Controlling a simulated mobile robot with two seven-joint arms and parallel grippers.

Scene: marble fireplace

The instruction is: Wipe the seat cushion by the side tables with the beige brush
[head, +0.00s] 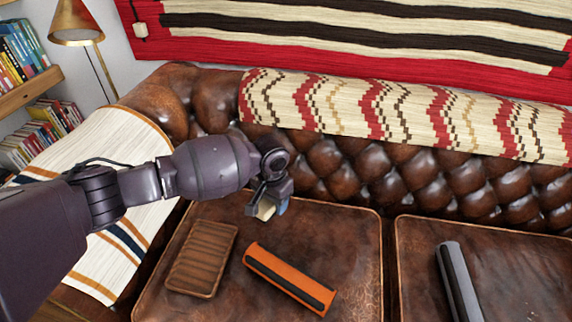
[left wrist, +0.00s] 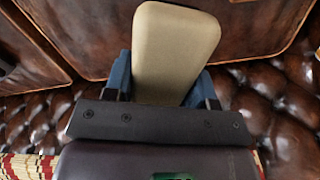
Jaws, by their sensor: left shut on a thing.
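A brown leather sofa has two seat cushions. The left seat cushion (head: 345,232) lies under my left arm, and the right seat cushion (head: 520,265) is beside it. My left gripper (head: 268,207) is over the back part of the left cushion, near the tufted backrest. It is shut on the beige brush (head: 264,211), mostly hidden by the gripper in the head view. In the left wrist view the brush (left wrist: 176,50) shows as a beige rounded block between the blue fingers (left wrist: 165,85). I cannot tell whether the brush touches the cushion. My right gripper is not in view.
A brown ribbed tray (head: 202,258) and an orange-and-black bar-shaped object (head: 290,278) lie on the left cushion. A grey bar-shaped object (head: 458,280) lies on the right cushion. The tufted backrest (head: 390,172) rises behind. A striped cloth (head: 125,150) covers the left armrest; bookshelves and a lamp (head: 76,25) stand beyond.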

